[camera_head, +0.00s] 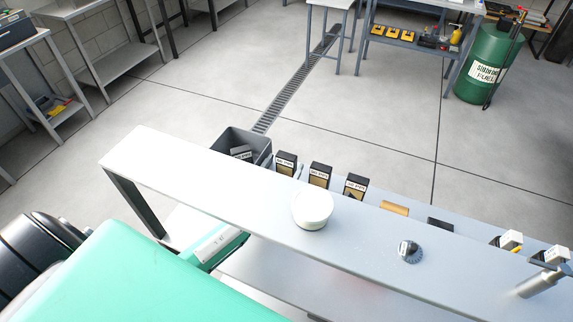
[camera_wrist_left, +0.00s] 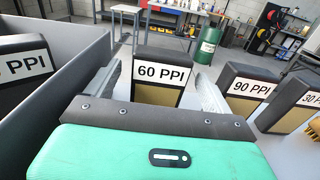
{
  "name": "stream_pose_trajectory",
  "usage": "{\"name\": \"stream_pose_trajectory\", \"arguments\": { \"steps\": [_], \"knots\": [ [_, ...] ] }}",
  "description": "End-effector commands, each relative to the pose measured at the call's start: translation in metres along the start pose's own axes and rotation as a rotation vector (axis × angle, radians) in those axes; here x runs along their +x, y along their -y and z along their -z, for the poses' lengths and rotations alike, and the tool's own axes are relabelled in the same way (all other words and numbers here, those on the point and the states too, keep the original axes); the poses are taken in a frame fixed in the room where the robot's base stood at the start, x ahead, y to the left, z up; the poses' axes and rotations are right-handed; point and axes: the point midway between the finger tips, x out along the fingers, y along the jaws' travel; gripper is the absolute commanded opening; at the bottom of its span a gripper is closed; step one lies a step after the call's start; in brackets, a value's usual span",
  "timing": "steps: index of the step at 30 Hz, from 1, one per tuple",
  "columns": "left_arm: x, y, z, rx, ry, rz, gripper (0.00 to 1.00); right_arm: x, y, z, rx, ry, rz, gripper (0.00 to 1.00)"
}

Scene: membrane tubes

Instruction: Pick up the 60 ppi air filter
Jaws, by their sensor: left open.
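The 60 ppi air filter (camera_wrist_left: 160,72) is a dark-framed block with a tan face and a white "60 PPI" label. It stands upright straight ahead in the left wrist view. In the head view it appears to be the leftmost filter (camera_head: 286,160) of the row, beside the grey bin. My left gripper (camera_wrist_left: 160,90) is open, with one finger on each side of the filter; whether either touches it I cannot tell. In the head view most of this gripper (camera_head: 286,169) is hidden behind the raised shelf. My right gripper is not in view.
The grey bin (camera_head: 264,155) close on the left holds another filter (camera_wrist_left: 25,68). The 90 PPI (camera_wrist_left: 248,88) and 30 PPI (camera_wrist_left: 300,98) filters stand to the right. The raised shelf (camera_head: 190,172) carries a white round object (camera_head: 312,208) and a small dial (camera_head: 410,251).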

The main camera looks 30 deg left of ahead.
Motion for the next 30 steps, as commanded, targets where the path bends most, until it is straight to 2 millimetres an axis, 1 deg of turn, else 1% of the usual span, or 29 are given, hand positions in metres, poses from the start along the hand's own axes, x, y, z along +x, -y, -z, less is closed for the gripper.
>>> {"name": "stream_pose_trajectory", "arguments": {
  "steps": [3,10,11,12,14,15,17,18,26,29,30],
  "knots": [
    [0.008,0.0,0.0,-0.001,0.0,0.0,0.85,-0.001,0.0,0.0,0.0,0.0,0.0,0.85],
    [0.008,0.0,0.001,-0.001,0.0,0.0,0.85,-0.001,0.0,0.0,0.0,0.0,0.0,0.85],
    [0.008,0.0,0.001,-0.001,0.0,0.0,0.83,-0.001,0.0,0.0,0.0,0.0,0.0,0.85],
    [0.008,0.0,0.001,-0.001,0.0,0.0,0.76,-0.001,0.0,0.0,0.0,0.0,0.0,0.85],
    [0.008,0.0,0.001,-0.001,0.0,-0.001,0.64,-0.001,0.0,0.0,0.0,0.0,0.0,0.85],
    [0.008,0.0,0.001,-0.001,0.0,-0.001,0.56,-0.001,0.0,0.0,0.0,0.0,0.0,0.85],
    [0.008,0.0,0.001,-0.001,0.0,-0.001,0.44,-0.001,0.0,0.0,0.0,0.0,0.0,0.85],
    [0.008,0.0,0.001,-0.001,0.0,-0.001,0.37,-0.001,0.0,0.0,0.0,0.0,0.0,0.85],
    [0.008,0.0,-0.001,-0.001,0.0,-0.001,0.36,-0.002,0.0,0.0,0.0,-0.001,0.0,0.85],
    [0.008,0.0,-0.01,-0.002,0.001,-0.001,0.36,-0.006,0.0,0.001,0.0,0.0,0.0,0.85],
    [0.008,0.0,-0.015,-0.004,0.001,-0.002,0.36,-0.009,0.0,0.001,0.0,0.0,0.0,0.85]
  ]
}}
